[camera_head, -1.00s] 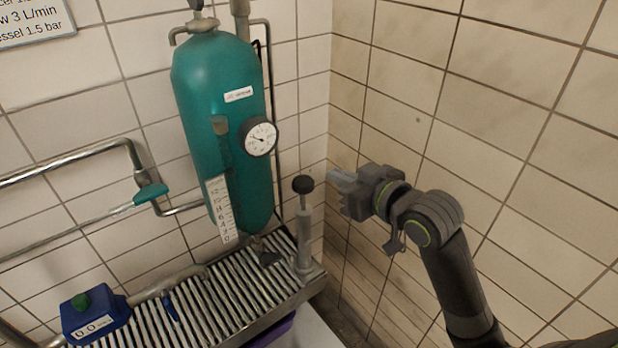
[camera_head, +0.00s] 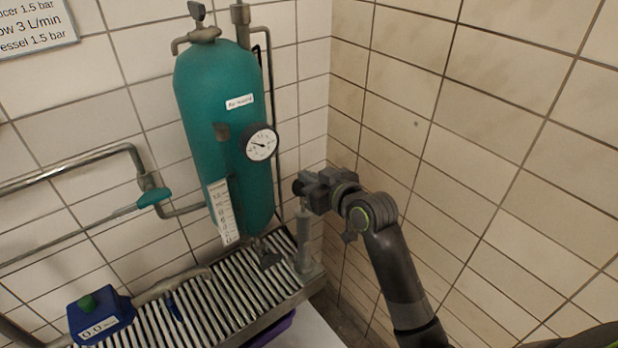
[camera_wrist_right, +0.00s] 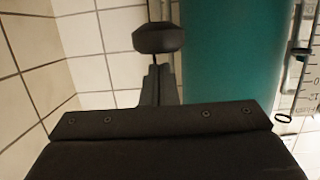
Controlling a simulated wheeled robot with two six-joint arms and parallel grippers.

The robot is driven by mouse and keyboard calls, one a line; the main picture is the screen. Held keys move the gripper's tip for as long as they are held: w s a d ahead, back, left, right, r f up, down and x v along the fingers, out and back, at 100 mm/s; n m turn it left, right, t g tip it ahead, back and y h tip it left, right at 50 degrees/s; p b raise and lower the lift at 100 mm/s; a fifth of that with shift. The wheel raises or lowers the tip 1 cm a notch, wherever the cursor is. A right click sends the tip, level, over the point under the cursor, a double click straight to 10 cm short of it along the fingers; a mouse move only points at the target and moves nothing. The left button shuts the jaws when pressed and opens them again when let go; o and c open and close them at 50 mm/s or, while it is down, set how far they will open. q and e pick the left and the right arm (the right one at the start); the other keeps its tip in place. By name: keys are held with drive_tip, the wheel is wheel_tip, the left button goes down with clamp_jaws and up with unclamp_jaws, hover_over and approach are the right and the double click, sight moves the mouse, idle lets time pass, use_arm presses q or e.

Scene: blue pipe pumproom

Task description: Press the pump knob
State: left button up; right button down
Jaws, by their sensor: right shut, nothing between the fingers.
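The pump is an upright grey cylinder (camera_head: 303,240) on the slatted bench, with a black round knob on top. In the head view only a dark bit of the knob (camera_head: 297,187) shows, at the tip of my right gripper (camera_head: 306,186); the gripper hides the rest. In the right wrist view the knob (camera_wrist_right: 158,38) sits just beyond the shut, empty fingertips (camera_wrist_right: 155,72). I cannot tell whether they touch it. My left gripper is not in view.
A teal tank (camera_head: 215,130) with a round gauge (camera_head: 261,143) stands left of the pump. The slatted bench (camera_head: 205,305) carries a blue meter box (camera_head: 100,316) at the left. A tiled wall (camera_head: 480,150) rises close on the right.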

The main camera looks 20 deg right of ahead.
drive_tip(key=shift+f, duration=0.35)
drive_tip(key=shift+f, duration=0.15)
wheel_tip(320, 180, down, 6)
drive_tip(key=b, duration=0.3)
drive_tip(key=shift+s+b, duration=0.1)
drive_tip(key=shift+b, duration=0.25)
